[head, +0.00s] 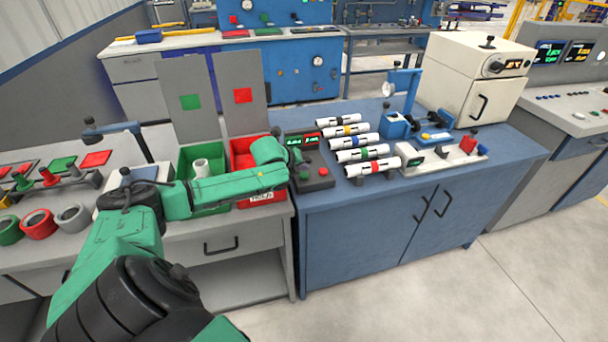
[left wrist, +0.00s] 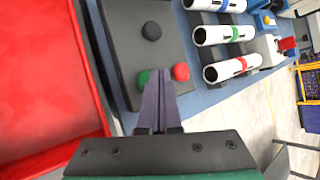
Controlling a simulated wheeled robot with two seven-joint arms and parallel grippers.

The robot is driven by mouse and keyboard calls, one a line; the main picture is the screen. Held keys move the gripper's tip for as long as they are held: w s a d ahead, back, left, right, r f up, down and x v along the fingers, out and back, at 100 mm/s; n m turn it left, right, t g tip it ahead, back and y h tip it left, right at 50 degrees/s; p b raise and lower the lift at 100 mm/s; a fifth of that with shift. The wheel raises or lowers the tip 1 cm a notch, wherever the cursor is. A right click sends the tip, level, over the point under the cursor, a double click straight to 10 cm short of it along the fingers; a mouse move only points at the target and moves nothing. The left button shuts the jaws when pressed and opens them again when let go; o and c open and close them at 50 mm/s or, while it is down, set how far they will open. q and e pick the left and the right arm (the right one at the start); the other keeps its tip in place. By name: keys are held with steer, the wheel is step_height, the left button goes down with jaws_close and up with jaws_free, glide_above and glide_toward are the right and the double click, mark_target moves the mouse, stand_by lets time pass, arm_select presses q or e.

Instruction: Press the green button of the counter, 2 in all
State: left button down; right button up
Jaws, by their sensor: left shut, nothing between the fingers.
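The counter (head: 318,184) is a dark box on the left end of the blue bench, with a small lit display (head: 303,140) behind it; its digits are too small to read surely. In the left wrist view, the counter's top (left wrist: 122,45) carries a green button (left wrist: 142,78), a red button (left wrist: 181,72) and a black button (left wrist: 151,31). My left gripper (left wrist: 158,74) is shut and empty. Its tips appear between the green and red buttons, partly overlapping the green one; contact cannot be told. My right gripper is not in view.
A red bin (head: 243,148) and a green bin (head: 186,157) stand left of the counter. Several white pipes with coloured bands (head: 372,167) lie to its right. A white cabinet (head: 470,80) stands at the blue bench's back right.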

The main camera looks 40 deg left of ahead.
mark_target(303, 177)
arm_select(q)
steer(key=shift+f, duration=0.1)
stand_by(0.3)
steer(key=shift+f, duration=0.3)
steer(key=shift+f, duration=0.5)
stand_by(0.7)
steer(key=shift+r+p, duration=0.9)
steer(key=shift+p, duration=0.15)
step_height(303, 177, up, 5)
steer(key=p, duration=0.5)
steer(key=shift+r+p, duration=0.1)
steer(key=shift+p, duration=0.3)
